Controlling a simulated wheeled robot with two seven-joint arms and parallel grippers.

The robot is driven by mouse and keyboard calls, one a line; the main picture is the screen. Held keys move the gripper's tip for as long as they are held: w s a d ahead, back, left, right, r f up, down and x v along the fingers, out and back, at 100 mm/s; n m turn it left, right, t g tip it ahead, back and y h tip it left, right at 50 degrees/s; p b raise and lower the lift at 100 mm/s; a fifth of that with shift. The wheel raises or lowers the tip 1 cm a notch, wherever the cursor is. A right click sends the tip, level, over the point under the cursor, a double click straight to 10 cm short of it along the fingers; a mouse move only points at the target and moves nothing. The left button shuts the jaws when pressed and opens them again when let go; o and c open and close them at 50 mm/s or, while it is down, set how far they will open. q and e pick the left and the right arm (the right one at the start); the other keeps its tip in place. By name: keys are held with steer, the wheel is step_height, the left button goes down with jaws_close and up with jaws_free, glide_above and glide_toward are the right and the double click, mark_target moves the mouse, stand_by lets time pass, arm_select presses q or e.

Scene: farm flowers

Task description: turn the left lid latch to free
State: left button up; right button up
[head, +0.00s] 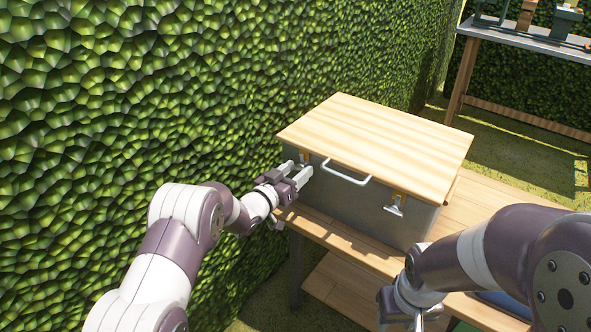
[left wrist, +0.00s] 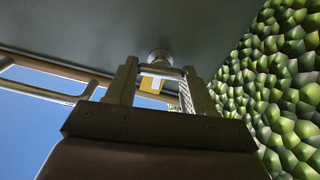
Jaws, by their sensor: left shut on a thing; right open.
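A grey box with a pale wooden lid (head: 375,135) stands on a wooden table. The left lid latch (head: 305,157) is at the left of the box's front, mostly hidden by my gripper. My left gripper (head: 302,172) is at this latch, shut on it. In the left wrist view, the latch (left wrist: 152,84) shows as a brassy piece between the two fingers, with a round knob just beyond. The right lid latch (head: 395,206) hangs on the front near the right corner. My right gripper (head: 412,312) is open, low at the bottom of the head view, apart from the box.
A white bar handle (head: 345,173) sticks out from the front between the latches, right of my left gripper. A leafy hedge (head: 130,90) rises close on the left. The wooden table (head: 460,222) has bare room right of the box. Another table (head: 520,38) stands behind.

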arm_select(q)
steer(key=n+p, duration=0.2)
steer(key=n, duration=0.2)
steer(key=n+p, duration=0.2)
steer(key=n, duration=0.2)
steer(key=n+p, duration=0.1)
steer(key=n, duration=0.3)
steer(key=shift+a+f, duration=0.1)
steer(key=shift+f+n+p, duration=0.1)
steer(key=shift+n+p, duration=0.55)
steer(key=shift+n, duration=1.35)
steer(key=o, duration=1)
steer(key=shift+w, duration=0.1)
steer(key=shift+o, duration=0.2)
steer(key=p+v, duration=0.1)
steer(key=v, duration=1.1)
steer(key=shift+s+a+p, duration=0.15)
steer(key=shift+s+p, duration=0.15)
steer(key=shift+p, duration=0.05)
